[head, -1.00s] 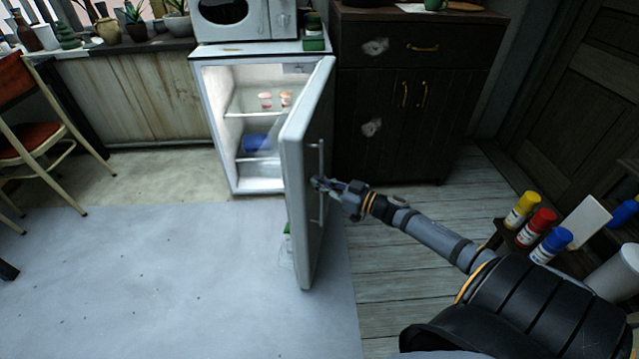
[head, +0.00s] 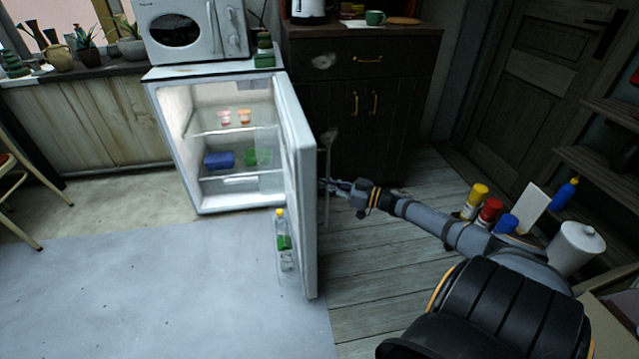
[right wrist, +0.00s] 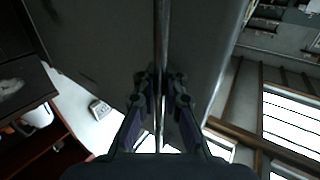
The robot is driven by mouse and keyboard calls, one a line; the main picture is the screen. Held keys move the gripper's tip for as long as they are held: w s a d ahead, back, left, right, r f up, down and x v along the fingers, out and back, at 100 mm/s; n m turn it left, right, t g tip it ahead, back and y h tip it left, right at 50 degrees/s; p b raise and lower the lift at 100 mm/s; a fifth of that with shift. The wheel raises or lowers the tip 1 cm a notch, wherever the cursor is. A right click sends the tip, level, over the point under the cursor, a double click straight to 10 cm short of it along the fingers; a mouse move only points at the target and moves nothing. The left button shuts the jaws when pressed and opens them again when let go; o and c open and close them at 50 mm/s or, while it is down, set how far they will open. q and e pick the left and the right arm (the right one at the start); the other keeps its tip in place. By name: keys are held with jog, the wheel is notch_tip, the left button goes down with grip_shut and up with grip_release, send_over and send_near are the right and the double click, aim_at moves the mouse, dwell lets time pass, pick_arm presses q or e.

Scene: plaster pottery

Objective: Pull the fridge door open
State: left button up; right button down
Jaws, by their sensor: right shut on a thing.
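The small white fridge (head: 181,150) stands open at the left centre of the head view, its lit shelves showing. Its door (head: 306,190) is swung well out, seen nearly edge-on, with a bottle (head: 281,240) on its inner side. The long thin door handle (head: 327,200) is on the outer face. My right gripper (head: 330,187) is shut on the handle. In the right wrist view the handle (right wrist: 161,40) runs upright between the two fingers (right wrist: 160,95). My left gripper is not in view.
A microwave (head: 205,30) sits on the fridge. A dark cabinet (head: 400,110) stands to the right, behind the door. Paint bottles (head: 490,211) and a white canister (head: 577,248) are at the right near my arm. The floor before the fridge (head: 150,290) is clear.

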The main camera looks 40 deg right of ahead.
jog(key=shift+s+f, duration=0.25)
jog(key=shift+f, duration=0.05)
jog(key=c, duration=1.9)
grip_release()
jog(key=o, duration=0.5)
jog(key=shift+s+r, duration=0.15)
jog(key=shift+r, duration=0.05)
jog(key=shift+c, duration=0.2)
jog(key=v, duration=0.7)
jog(key=shift+s+d, duration=0.1)
jog(key=shift+d, duration=0.05)
